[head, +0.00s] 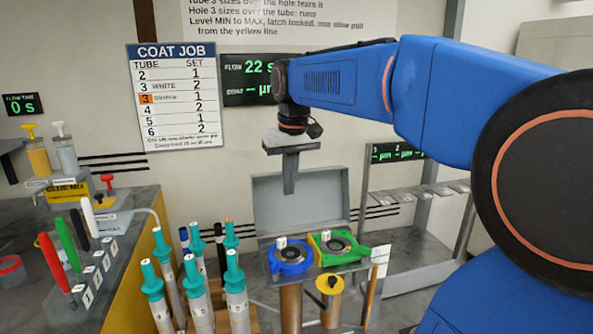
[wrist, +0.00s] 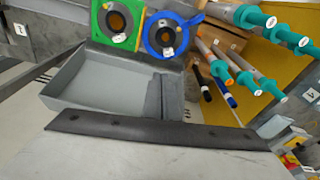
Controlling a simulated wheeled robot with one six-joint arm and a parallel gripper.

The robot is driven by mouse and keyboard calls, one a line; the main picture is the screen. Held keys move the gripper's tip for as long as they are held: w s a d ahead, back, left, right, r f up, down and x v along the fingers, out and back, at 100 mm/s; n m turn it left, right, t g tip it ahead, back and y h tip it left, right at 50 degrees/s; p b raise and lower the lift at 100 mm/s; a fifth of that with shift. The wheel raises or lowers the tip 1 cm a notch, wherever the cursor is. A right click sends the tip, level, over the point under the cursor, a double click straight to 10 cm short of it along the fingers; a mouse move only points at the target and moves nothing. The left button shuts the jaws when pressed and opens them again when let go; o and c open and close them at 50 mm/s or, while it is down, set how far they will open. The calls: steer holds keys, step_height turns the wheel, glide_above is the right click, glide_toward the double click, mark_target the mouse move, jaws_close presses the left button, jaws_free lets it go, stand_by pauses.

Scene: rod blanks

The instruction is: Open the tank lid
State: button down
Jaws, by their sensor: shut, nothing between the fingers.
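My gripper (head: 290,190) hangs straight down in mid-air in the head view, shut and empty. In the wrist view, its dark fingers (wrist: 168,92) are closed together above a dark bar. Behind and below it stands a grey shallow box-shaped panel (head: 265,215), with a raised rim; it also shows in the wrist view (wrist: 95,95). The fingers overlap this panel in both views, and I see no clear contact. I cannot tell whether this panel is the tank lid. A blue ring holder (head: 290,268) and a green one (head: 358,255) sit in front of it.
Several teal-capped tubes (head: 236,290) stand upright at the lower middle. Coloured rods (head: 56,262) and a glue mix box (head: 68,192) are on the left bench. A metal rack (head: 420,192) stands at the right.

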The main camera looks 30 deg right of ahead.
steer(key=shift+m+g, duration=0.5)
steer(key=shift+g, duration=0.3)
steer(key=w+d+r, duration=0.1)
steer(key=w+d, duration=0.1)
steer(key=w, duration=0.2)
steer(key=w+d+r, duration=0.1)
steer(key=w+d, duration=0.1)
steer(key=w, duration=0.2)
steer(key=w+d+r, duration=0.1)
steer(key=w+d, duration=0.1)
steer(key=w, duration=0.2)
steer(key=shift+w+r, duration=0.15)
steer(key=shift+r, duration=0.2)
steer(key=w+d+g, duration=0.1)
steer(key=w+d, duration=0.6)
steer(key=w, duration=0.3)
steer(key=s+f, duration=0.3)
steer(key=f, duration=0.5)
steer(key=shift+s+a+f+m+g+y, duration=0.2)
steer(key=shift+s+f+m+g+y, duration=0.1)
steer(key=shift+s+f+m+y, duration=0.1)
steer(key=shift+r, duration=0.1)
